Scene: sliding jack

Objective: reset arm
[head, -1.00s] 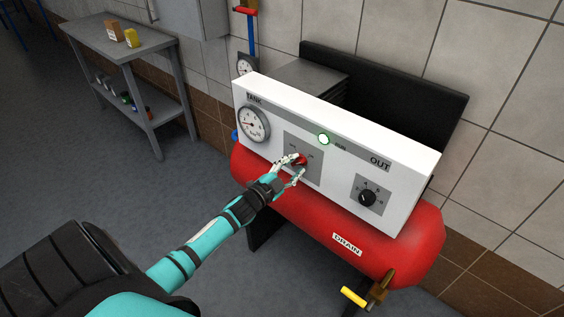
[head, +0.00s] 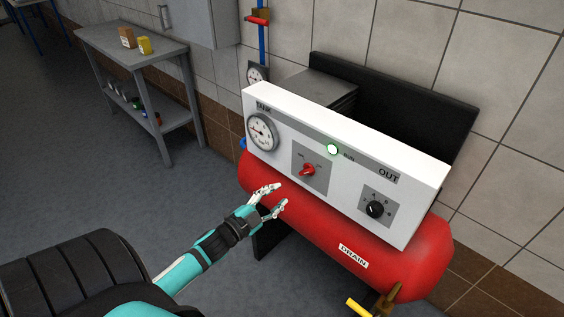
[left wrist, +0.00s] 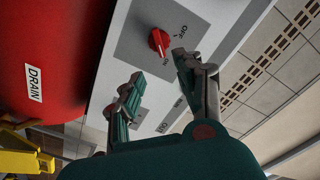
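My left gripper (head: 274,200) is open and empty in front of the compressor panel, a little below and left of the red switch knob (head: 307,170). In the left wrist view the left gripper's two fingers (left wrist: 157,90) are spread apart, with the red knob (left wrist: 159,41) beyond them on a grey plate, apart from both. An "OFF" mark shows beside the knob in that view. My right gripper is not in view.
The red tank (head: 300,212) lies under the panel, with a DRAIN label (head: 353,256) and a yellow valve handle (head: 358,307) below. A grey table (head: 135,45) with small boxes stands at the back left. Open floor (head: 90,180) lies between.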

